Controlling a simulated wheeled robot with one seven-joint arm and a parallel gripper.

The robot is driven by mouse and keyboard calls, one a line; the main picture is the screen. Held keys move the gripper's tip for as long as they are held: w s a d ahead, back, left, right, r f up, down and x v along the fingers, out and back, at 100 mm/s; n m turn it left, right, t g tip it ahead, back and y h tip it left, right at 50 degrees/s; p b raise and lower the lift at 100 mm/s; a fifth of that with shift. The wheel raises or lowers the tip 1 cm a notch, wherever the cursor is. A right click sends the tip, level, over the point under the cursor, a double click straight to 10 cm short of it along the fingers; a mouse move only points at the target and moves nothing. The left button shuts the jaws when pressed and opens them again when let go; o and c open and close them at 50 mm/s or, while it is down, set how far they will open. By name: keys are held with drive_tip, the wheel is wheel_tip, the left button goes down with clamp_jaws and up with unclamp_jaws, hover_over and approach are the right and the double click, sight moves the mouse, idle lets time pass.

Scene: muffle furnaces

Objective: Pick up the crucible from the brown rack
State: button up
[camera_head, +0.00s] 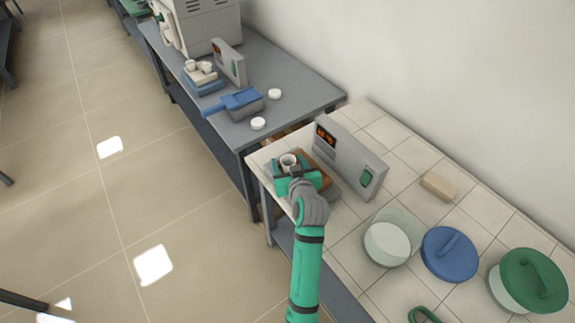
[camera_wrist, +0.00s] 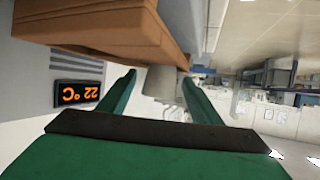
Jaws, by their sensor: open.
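The crucible (camera_head: 289,160) is a small pale cup, upright at the left end of the brown rack (camera_head: 323,164). The rack sits beside a grey control box on the tiled bench. My gripper (camera_head: 294,173) is open, with its green fingers close to the crucible. In the wrist view, which looks upside down, the brown rack (camera_wrist: 110,28) fills the top, and the crucible (camera_wrist: 160,84) shows between the two green fingertips. I cannot tell whether either finger touches it. My gripper hides part of the rack in the head view.
The grey control box (camera_head: 349,160) stands close behind the rack; its display (camera_wrist: 78,94) reads 22 °C. A glass desiccator bowl (camera_head: 388,242), a blue lid (camera_head: 450,254) and a green lid (camera_head: 533,280) lie to the right. A grey table (camera_head: 300,87) with a furnace (camera_head: 205,22) stands beyond.

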drive_tip(key=c, duration=1.1)
drive_tip(key=shift+s, duration=0.1)
drive_tip(key=shift+c, duration=0.2)
